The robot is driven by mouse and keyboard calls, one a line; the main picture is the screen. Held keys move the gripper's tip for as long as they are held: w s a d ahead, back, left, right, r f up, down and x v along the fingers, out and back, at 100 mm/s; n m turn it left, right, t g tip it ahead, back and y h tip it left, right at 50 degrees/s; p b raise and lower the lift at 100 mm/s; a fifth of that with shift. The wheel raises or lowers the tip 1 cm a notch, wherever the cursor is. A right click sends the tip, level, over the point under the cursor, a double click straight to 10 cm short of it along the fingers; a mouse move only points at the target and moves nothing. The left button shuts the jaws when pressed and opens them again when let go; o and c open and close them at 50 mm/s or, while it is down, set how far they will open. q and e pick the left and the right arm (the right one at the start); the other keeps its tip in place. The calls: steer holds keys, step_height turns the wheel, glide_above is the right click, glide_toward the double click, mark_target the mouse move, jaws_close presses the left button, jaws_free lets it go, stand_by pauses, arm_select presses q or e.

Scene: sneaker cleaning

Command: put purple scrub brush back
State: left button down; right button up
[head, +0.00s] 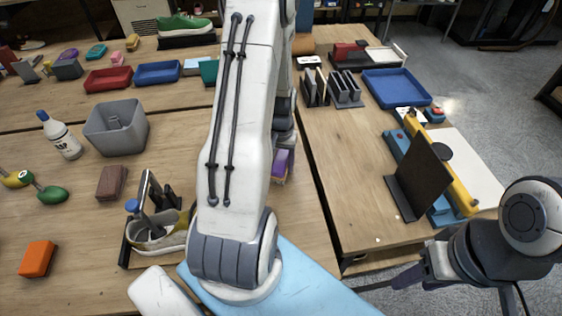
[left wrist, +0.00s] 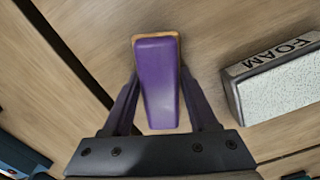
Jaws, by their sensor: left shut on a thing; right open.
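The purple scrub brush (left wrist: 156,75) sits between the fingers of my left gripper (left wrist: 160,92) in the left wrist view, with a tan edge at its far end. The fingers are shut on its sides. In the head view the purple brush (head: 280,165) shows beside my large white left arm, over the wooden table near the gap between the tables. The arm hides most of the left gripper there. I cannot tell how high the brush is above the wood. My right gripper (head: 412,272) is open and empty at the lower right, beyond the table's front edge.
A block marked FOAM (left wrist: 280,85) lies right of the brush in the left wrist view. A grey bin (head: 116,130), white bottle (head: 60,135) and sneaker on a stand (head: 160,238) are at left. A blue tray (head: 397,87) and dark upright panel (head: 420,180) occupy the right table.

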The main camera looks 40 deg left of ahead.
arm_select(q)
steer(key=shift+f, duration=0.2)
steer(key=shift+c, duration=0.9)
jaws_free()
steer(key=shift+r, duration=0.2)
